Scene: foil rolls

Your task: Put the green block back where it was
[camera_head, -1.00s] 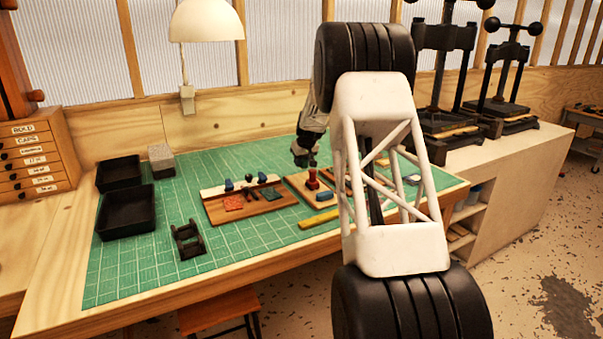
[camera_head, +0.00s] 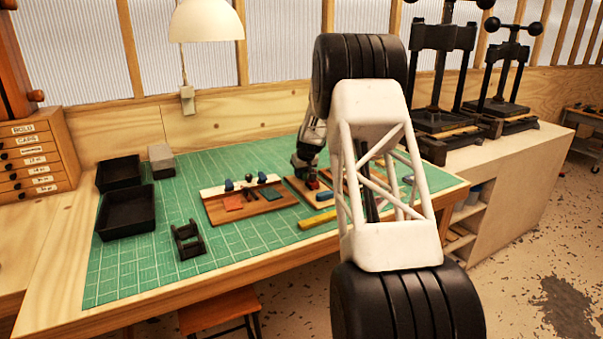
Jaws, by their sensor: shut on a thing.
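My gripper (camera_head: 307,176) is down at the middle wooden board, at the red knobbed piece (camera_head: 312,185). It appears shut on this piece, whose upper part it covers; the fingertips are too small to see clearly. I cannot make out a green block in this view; my own arm hides part of the table to the right.
A yellow bar (camera_head: 317,220) lies in front. Black trays (camera_head: 126,227), a grey block (camera_head: 161,158) and a black stand (camera_head: 188,241) are left. The front mat is clear.

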